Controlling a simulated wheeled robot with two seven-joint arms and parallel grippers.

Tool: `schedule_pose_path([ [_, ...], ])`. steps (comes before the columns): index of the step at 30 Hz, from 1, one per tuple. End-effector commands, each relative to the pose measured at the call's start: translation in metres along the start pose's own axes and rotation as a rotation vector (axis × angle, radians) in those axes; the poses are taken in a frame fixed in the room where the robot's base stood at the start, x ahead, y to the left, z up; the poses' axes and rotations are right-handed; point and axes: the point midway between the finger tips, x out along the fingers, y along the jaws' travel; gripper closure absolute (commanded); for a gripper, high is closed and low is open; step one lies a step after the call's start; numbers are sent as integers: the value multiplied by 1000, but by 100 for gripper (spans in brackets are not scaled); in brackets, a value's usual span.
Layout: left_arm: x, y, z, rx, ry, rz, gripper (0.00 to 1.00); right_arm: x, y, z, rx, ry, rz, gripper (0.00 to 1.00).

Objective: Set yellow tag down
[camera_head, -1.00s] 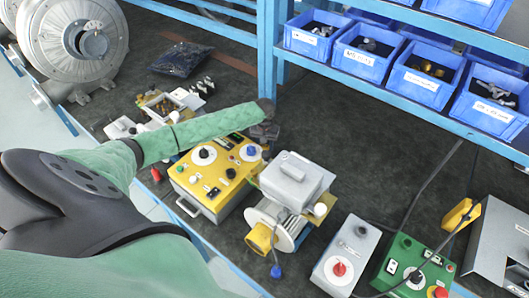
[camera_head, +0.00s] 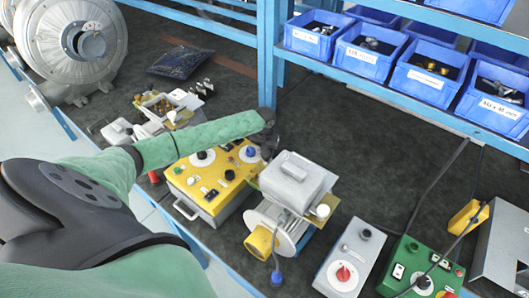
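My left arm comes in from the left and reaches over the yellow control box (camera_head: 213,181). My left gripper (camera_head: 266,143) is a small dark shape at the end of the green sleeve, just above and behind the motor with the grey terminal box (camera_head: 292,178). Its fingers are too small and partly hidden, so I cannot tell if they hold anything. No yellow tag is clearly visible at the gripper. A yellow piece (camera_head: 466,217) stands at the right beside a grey metal housing; I cannot tell if it is the tag. My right gripper is out of view.
A grey control box (camera_head: 349,256) and a green control box (camera_head: 424,270) stand at the front right, with black cables. Blue bins (camera_head: 428,76) line the shelf behind. The dark bench mat (camera_head: 345,140) is clear behind the motor.

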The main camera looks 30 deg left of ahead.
Motion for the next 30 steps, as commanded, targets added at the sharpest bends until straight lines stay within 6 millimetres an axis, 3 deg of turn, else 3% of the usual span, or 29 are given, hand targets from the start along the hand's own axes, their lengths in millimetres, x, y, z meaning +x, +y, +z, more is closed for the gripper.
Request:
schedule_pose_path([
  [13, 9, 0, 0, 0, 1, 0, 81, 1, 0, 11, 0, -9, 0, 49],
  [14, 9, 0, 0, 0, 1, 0, 55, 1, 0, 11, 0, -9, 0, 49],
  [17, 9, 0, 0, 0, 0, 0, 37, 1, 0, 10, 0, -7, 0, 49],
  [30, 3, 0, 0, 1, 0, -1, 37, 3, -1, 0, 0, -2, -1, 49],
])
